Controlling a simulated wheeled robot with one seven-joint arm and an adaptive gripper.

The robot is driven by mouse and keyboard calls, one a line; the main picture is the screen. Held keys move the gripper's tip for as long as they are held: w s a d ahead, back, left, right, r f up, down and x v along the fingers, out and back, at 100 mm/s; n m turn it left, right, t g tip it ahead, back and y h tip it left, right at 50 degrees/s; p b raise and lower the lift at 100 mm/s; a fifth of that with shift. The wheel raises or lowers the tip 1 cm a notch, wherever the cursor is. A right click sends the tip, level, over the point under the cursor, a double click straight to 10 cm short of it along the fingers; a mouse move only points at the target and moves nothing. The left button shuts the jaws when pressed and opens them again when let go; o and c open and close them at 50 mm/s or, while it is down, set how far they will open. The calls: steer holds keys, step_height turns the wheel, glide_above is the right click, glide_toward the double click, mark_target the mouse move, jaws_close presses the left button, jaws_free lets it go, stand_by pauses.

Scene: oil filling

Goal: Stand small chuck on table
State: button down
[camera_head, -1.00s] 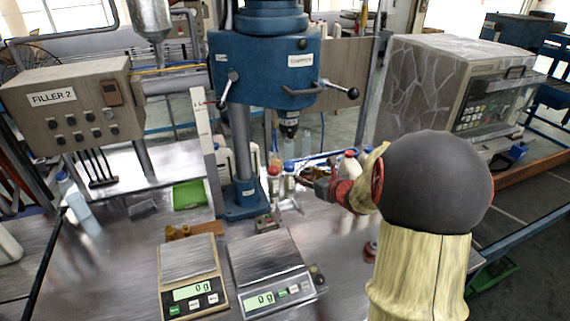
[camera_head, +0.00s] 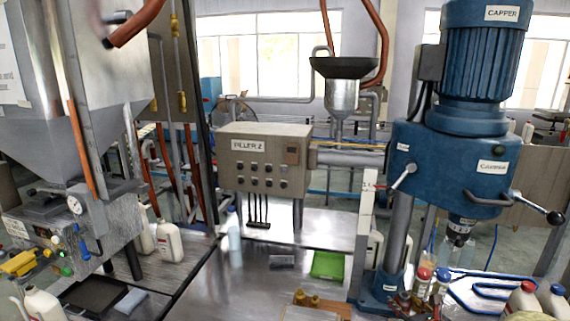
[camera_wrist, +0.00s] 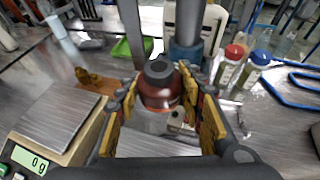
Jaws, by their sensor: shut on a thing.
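In the wrist view my gripper (camera_wrist: 160,88) is shut on the small chuck (camera_wrist: 160,72), a reddish-brown round piece with a dark top and a hole in it. The chuck looks upright between the yellow-padded fingers, above the metal table. Its lower part is partly hidden, and I cannot tell its exact height. The shiny metal table (camera_head: 255,285) shows in the head view.
Brass pieces (camera_wrist: 92,78) lie on a brown board beside a scale (camera_wrist: 60,118) at left. A green tray (camera_head: 327,265) lies behind. The blue capper (camera_head: 465,165) stands at right, near red-capped (camera_wrist: 233,62) and blue-capped (camera_wrist: 256,68) bottles.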

steer(key=a+f+n+y, duration=0.1)
steer(key=a+n+y, duration=0.1)
steer(key=a, duration=1.4)
steer(key=shift+w+f+n+y, duration=0.25)
steer(key=shift+n+y, duration=0.15)
steer(key=shift+y, duration=0.2)
steer(key=shift+a+r, duration=0.1)
